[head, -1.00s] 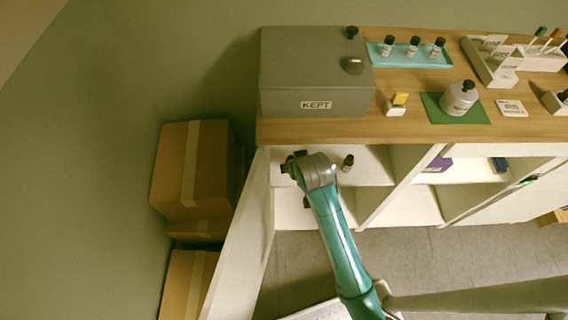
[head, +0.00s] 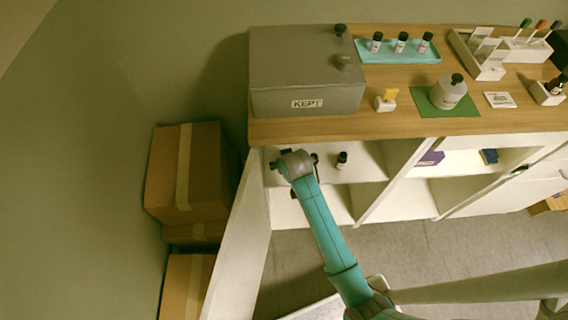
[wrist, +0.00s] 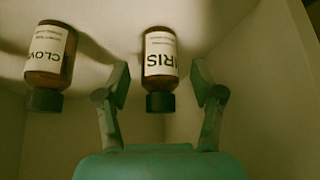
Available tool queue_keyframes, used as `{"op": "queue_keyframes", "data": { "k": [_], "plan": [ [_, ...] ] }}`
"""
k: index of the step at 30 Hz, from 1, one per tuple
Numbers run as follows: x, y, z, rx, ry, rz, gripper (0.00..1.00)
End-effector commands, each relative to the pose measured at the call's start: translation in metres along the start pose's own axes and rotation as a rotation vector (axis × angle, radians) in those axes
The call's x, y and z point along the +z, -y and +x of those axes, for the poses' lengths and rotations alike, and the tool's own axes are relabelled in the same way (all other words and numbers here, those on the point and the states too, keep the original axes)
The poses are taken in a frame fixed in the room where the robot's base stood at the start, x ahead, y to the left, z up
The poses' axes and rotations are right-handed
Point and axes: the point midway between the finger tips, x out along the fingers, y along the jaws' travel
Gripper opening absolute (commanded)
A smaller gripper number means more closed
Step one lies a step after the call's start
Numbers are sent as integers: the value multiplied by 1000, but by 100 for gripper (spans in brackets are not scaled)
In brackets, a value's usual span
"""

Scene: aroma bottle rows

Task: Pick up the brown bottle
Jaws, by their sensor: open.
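Two brown bottles with white labels and black caps show in the wrist view. The one marked IRIS (wrist: 160,55) is in the middle, between and just beyond my open fingers. The one marked CLOVE, its label partly cut off (wrist: 50,55), is to the left, outside the fingers. My gripper (wrist: 162,90) is open, with a finger on each side of the IRIS bottle's cap end and gaps visible. In the head view my gripper (head: 290,160) reaches into the left shelf compartment. One dark bottle (head: 342,160) shows to its right; the IRIS bottle is hidden there.
The compartment has a white side panel (head: 232,225) on the left and a divider (head: 388,182) on the right. The wooden top (head: 400,127) overhangs it, carrying a grey KEPT box (head: 305,82) and a teal tray (head: 385,55) of small bottles. Cardboard boxes (head: 185,175) stand left.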

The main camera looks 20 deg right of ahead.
Motion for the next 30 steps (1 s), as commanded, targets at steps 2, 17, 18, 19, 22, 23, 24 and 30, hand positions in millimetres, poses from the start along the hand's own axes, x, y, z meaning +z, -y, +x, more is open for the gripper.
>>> {"op": "queue_keyframes", "data": {
  "k": [2,17,18,19,22,23,24,30],
  "plan": [
    [0,0,4,0,-1,0,67],
    [0,0,5,0,0,0,2],
    [0,0,5,0,0,0,1],
    [0,0,5,0,-1,0,1],
    [0,0,5,0,-1,0,1],
    [0,0,5,0,-1,0,1],
    [0,0,5,0,-1,0,1],
    [-4,0,0,0,-2,0,1]
  ]
}}
